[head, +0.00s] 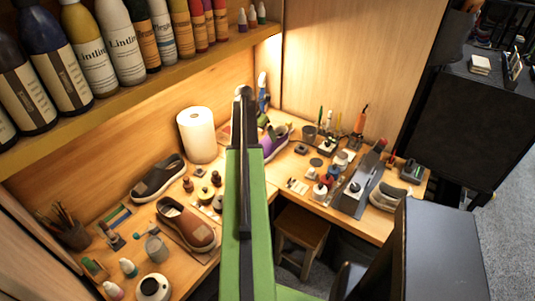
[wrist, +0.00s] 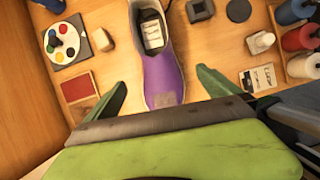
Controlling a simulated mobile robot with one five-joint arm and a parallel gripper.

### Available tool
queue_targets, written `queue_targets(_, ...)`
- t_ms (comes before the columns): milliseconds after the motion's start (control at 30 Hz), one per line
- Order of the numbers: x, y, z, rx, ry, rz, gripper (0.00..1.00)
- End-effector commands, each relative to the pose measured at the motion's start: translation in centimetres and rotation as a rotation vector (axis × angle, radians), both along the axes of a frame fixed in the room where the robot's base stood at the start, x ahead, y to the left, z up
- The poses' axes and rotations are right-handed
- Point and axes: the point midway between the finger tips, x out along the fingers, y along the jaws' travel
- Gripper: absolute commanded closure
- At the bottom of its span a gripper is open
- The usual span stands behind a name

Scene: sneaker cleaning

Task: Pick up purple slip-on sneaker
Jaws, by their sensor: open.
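The purple slip-on sneaker (wrist: 163,77) lies on the wooden bench in the wrist view, its toe pointing down toward my gripper. In the head view the sneaker (head: 275,143) is partly hidden behind my green arm. My gripper (wrist: 158,92) is open in the wrist view, with one green finger on each side of the sneaker's toe. Nothing is held. I cannot tell how high the fingers are above the bench. In the head view the fingers are hidden by my arm.
In the wrist view, a paint palette (wrist: 63,42) and a red pad (wrist: 77,88) lie left of the sneaker; small bottles (wrist: 298,38) stand right. In the head view, a paper roll (head: 198,136), a brown shoe (head: 186,224) and a dark shoe (head: 158,178) are on the left.

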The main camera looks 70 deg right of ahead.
Motion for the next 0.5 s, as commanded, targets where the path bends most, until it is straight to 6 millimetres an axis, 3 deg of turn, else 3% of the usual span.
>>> queue_targets(33, -0.1, -0.5, -2.2, 0.0, 0.0, -0.001, 0.0)
queue_targets(200, -0.5, -1.8, -5.5, 0.0, 0.0, 0.0, 0.0)
queue_targets(500, -0.8, -2.4, -6.3, 0.0, -0.001, 0.0, 0.0)
